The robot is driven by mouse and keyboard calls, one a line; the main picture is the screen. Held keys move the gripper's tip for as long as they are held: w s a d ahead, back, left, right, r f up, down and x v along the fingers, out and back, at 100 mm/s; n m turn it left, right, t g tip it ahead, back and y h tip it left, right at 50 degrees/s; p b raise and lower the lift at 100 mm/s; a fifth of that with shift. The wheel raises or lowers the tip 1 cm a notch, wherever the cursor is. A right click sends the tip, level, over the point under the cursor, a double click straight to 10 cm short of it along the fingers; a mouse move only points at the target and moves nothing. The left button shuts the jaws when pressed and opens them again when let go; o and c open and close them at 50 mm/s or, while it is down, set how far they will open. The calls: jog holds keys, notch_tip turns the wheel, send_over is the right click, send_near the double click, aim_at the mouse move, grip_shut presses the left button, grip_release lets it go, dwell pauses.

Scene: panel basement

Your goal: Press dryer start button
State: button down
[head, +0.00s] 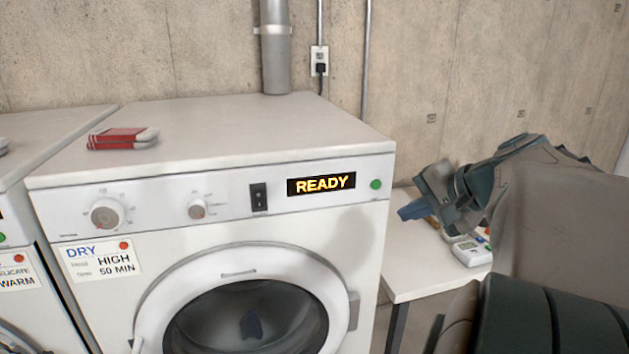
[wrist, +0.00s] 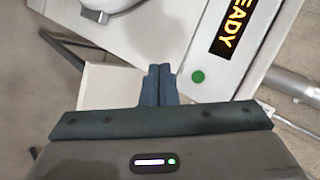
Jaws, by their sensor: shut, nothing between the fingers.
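The white dryer (head: 235,225) faces me, with a lit display (head: 321,184) reading READY. A small round green button (head: 376,184) sits right of the display on the control panel. A black rocker switch (head: 259,197) is left of the display. My gripper (head: 402,213) is shut and empty, to the right of the green button and slightly lower in the head view, apart from it. In the wrist view the shut fingers (wrist: 160,70) appear just left of the green button (wrist: 198,76), and part of the display (wrist: 232,27) shows. Nothing covers the button.
Two knobs, one at the left (head: 107,214), are on the panel. A red-and-white item (head: 123,138) lies on the dryer top. A white side table (head: 408,285) with small devices (head: 471,252) stands at right, below my gripper. Another machine (head: 22,262) stands left.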

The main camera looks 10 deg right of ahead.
aim_at(376, 185)
jog(key=shift+w+a+p, duration=0.2)
jog(key=shift+w+p, duration=1)
jog(key=shift+w, duration=3.2)
jog(key=shift+w, duration=0.4)
